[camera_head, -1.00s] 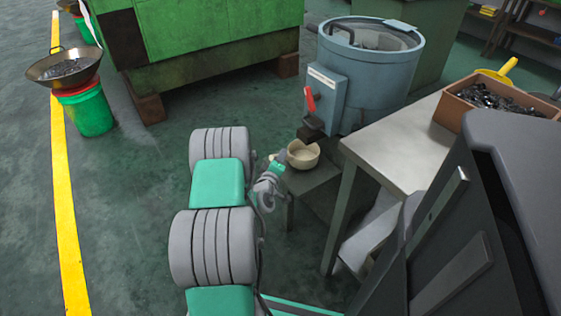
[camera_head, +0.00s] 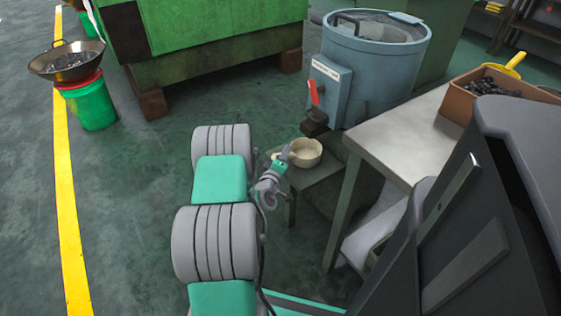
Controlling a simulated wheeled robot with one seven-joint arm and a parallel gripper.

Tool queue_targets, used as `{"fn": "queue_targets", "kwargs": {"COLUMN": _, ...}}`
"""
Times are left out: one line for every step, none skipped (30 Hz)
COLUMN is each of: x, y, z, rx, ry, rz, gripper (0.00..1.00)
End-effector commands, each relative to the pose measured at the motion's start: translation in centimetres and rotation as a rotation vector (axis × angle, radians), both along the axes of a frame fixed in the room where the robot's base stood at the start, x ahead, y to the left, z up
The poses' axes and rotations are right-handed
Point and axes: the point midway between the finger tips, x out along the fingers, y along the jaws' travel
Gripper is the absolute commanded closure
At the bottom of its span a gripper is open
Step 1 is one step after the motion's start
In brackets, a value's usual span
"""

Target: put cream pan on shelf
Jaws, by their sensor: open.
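The cream pan (camera_head: 306,153) sits upright on a low grey stand (camera_head: 322,174), just below the spout of the blue drum machine. My gripper (camera_head: 284,153) is at the pan's left side, close to its rim. The gripper is small in the view; its jaws are open, and whether they touch the pan or straddle its rim or handle cannot be told. No shelf clearly empty for the pan shows near it; a lower level (camera_head: 368,240) shows under the metal table.
The blue drum (camera_head: 372,75) with a red lever stands behind the pan. A metal table (camera_head: 400,135) with a brown box (camera_head: 490,98) of dark parts is at right. A green machine (camera_head: 215,40) stands behind. Left floor is open, with a wok on buckets (camera_head: 92,105).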

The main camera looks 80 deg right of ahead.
Motion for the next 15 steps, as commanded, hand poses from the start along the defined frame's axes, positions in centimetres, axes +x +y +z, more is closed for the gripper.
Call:
{"fn": "queue_targets", "kwargs": {"x": 0.2, "y": 0.7, "z": 0.0, "rx": 0.004, "ry": 0.002, "rz": 0.003, "gripper": 0.57}}
{"fn": "queue_targets", "kwargs": {"x": 0.2, "y": 1.2, "z": 0.1, "rx": 0.003, "ry": 0.003, "rz": 0.003, "gripper": 0.57}}
{"fn": "queue_targets", "kwargs": {"x": 0.2, "y": 2.0, "z": 0.3, "rx": 0.004, "ry": 0.004, "rz": 0.005, "gripper": 0.57}}
{"fn": "queue_targets", "kwargs": {"x": 0.3, "y": 2.7, "z": 0.4, "rx": 0.004, "ry": 0.004, "rz": 0.005, "gripper": 0.57}}
{"fn": "queue_targets", "kwargs": {"x": 0.3, "y": 3.5, "z": 0.5, "rx": 0.003, "ry": 0.004, "rz": 0.006, "gripper": 0.57}}
{"fn": "queue_targets", "kwargs": {"x": 0.4, "y": 4.6, "z": 0.6, "rx": 0.004, "ry": 0.003, "rz": 0.007, "gripper": 0.57}}
{"fn": "queue_targets", "kwargs": {"x": 0.3, "y": 5.4, "z": 0.7, "rx": 0.004, "ry": 0.004, "rz": 0.007, "gripper": 0.57}}
{"fn": "queue_targets", "kwargs": {"x": 0.4, "y": 6.2, "z": 0.9, "rx": 0.003, "ry": 0.005, "rz": 0.007, "gripper": 0.57}}
{"fn": "queue_targets", "kwargs": {"x": 0.4, "y": 7.2, "z": 1.0, "rx": 0.004, "ry": 0.004, "rz": 0.007, "gripper": 0.57}}
{"fn": "queue_targets", "kwargs": {"x": 0.4, "y": 7.9, "z": 1.1, "rx": 0.003, "ry": 0.004, "rz": 0.007, "gripper": 0.57}}
{"fn": "queue_targets", "kwargs": {"x": 0.4, "y": 8.6, "z": 1.3, "rx": 0.002, "ry": 0.004, "rz": 0.007, "gripper": 0.57}}
{"fn": "queue_targets", "kwargs": {"x": 0.4, "y": 9.4, "z": 1.4, "rx": 0.002, "ry": 0.004, "rz": 0.006, "gripper": 0.57}}
{"fn": "queue_targets", "kwargs": {"x": 0.4, "y": 9.9, "z": 1.5, "rx": 0.003, "ry": 0.003, "rz": 0.005, "gripper": 0.57}}
{"fn": "queue_targets", "kwargs": {"x": 0.4, "y": 10.4, "z": 1.5, "rx": 0.003, "ry": 0.002, "rz": 0.005, "gripper": 0.57}}
{"fn": "queue_targets", "kwargs": {"x": 0.4, "y": 10.8, "z": 1.7, "rx": 0.002, "ry": 0.001, "rz": 0.004, "gripper": 0.57}}
